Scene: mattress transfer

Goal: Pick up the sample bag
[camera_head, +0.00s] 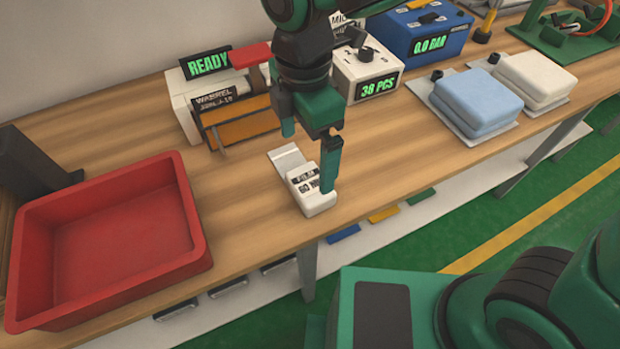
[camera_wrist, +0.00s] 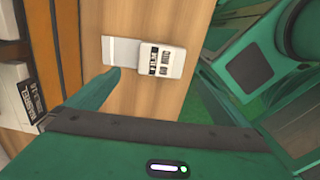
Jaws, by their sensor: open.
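A small white item (camera_head: 313,203) with a black-and-white label lies near the table's front edge, with a flat pale piece at its back left. It may be the sample bag, but I cannot tell for sure. The item also shows in the wrist view (camera_wrist: 161,60), with its flat piece to the left. My gripper (camera_head: 309,160) is open and points down over it in the head view. One finger hangs in front of the item's right part and hides some of it; the other finger is to the back left. I see nothing held between the fingers.
A red tray (camera_head: 30,262) stands at the left. A READY device (camera_head: 182,108) with an orange-fronted part and a 38 PCS box (camera_head: 367,72) stand behind my gripper. Blue (camera_head: 478,98) and white (camera_head: 535,77) pads lie on plates at the right. Table between tray and item is clear.

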